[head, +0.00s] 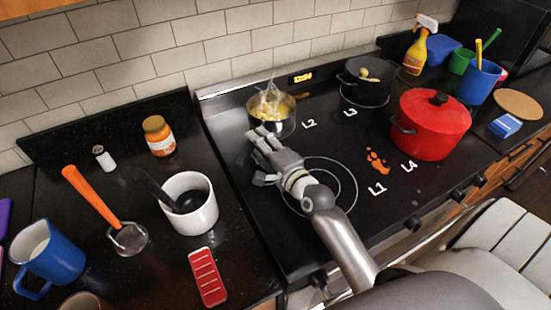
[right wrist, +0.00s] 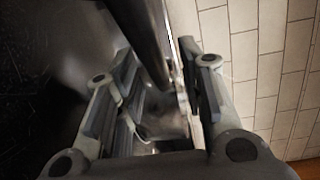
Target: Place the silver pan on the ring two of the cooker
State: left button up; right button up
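The silver pan (head: 271,114) stands upright on the cooker (head: 240,195) at the back left, beside the L2 label, with yellow food and a clear, crumpled-looking piece in it. My right gripper (head: 262,146) is just in front of the pan, lower left of it, above the hob. Its fingers are spread apart in the right wrist view (right wrist: 160,90), with a gap between them. A blurred grey shape shows in that gap; I cannot tell whether it is the pan. The pan's handle is not clear to me. My left gripper is not in view.
A bare ring (head: 345,180) lies under my right arm near L1. A red pot (head: 432,125) stands by L4 and a black pot (head: 365,85) by L3. An orange spill (head: 377,161) lies by L1. A white mug (head: 190,215) and red-striped item (head: 207,277) are left.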

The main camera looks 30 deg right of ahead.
jog(key=s, duration=0.3)
jog(key=s+b, duration=0.1)
jog(key=s, duration=0.5)
jog(key=shift+s+d+r, duration=0.2)
jog(key=shift+d+r, duration=0.1)
jog(key=shift+d, duration=0.1)
